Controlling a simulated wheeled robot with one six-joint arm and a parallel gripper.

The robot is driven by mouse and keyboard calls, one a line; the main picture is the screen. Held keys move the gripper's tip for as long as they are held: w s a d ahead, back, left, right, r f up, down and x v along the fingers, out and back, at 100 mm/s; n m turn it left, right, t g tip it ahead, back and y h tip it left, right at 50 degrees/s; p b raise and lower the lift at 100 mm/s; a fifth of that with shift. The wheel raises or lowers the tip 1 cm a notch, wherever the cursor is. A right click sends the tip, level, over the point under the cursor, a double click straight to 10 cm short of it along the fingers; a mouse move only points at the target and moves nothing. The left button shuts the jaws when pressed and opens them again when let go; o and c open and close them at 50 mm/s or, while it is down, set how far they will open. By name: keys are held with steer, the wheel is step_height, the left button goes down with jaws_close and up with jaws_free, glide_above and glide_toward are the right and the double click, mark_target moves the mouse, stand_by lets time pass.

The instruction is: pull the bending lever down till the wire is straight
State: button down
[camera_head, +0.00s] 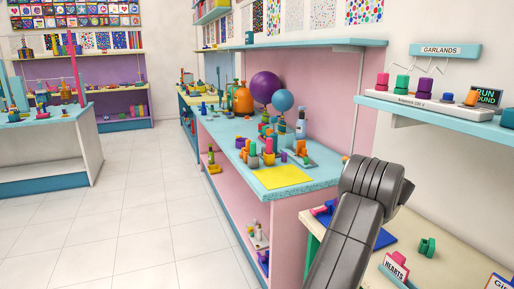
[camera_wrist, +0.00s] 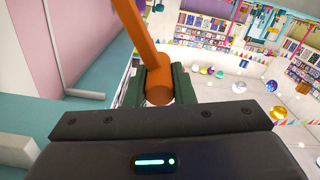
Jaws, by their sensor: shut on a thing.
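The bar looks like the bending lever. It runs up out of the top of the picture, leaning to the left, and its round end sits between the fingers. The wire cannot be made out in either view. In the head view my grey arm rises in the foreground at lower right; my gripper and the lever cannot be made out there.
A cream table with a HEARTS sign (camera_head: 396,266) and a green part (camera_head: 427,246) lies beside my arm. A wall shelf (camera_head: 430,107) hangs above it. A pink counter with a turquoise top (camera_head: 225,128) stands behind. The tiled floor (camera_head: 150,210) at left is clear.

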steer(key=a+f+n+b, duration=0.1)
steer(key=b, duration=0.1)
steer(key=s+a+f+n+b, duration=0.1)
steer(key=a+b, duration=0.1)
steer(key=b, duration=0.1)
steer(key=shift+s+f, duration=0.15)
steer(key=shift+f, duration=0.2)
stand_by(0.4)
steer(key=shift+s+a+f+n+b, duration=0.3)
steer(key=shift+a+f+n+b, duration=0.4)
steer(key=shift+b, duration=1.05)
steer(key=shift+s+a+f+n+b, duration=0.35)
steer(key=shift+a+f+b, duration=0.55)
steer(key=shift+b, duration=0.8)
steer(key=shift+d+f, duration=0.1)
steer(key=shift+d, duration=0.05)
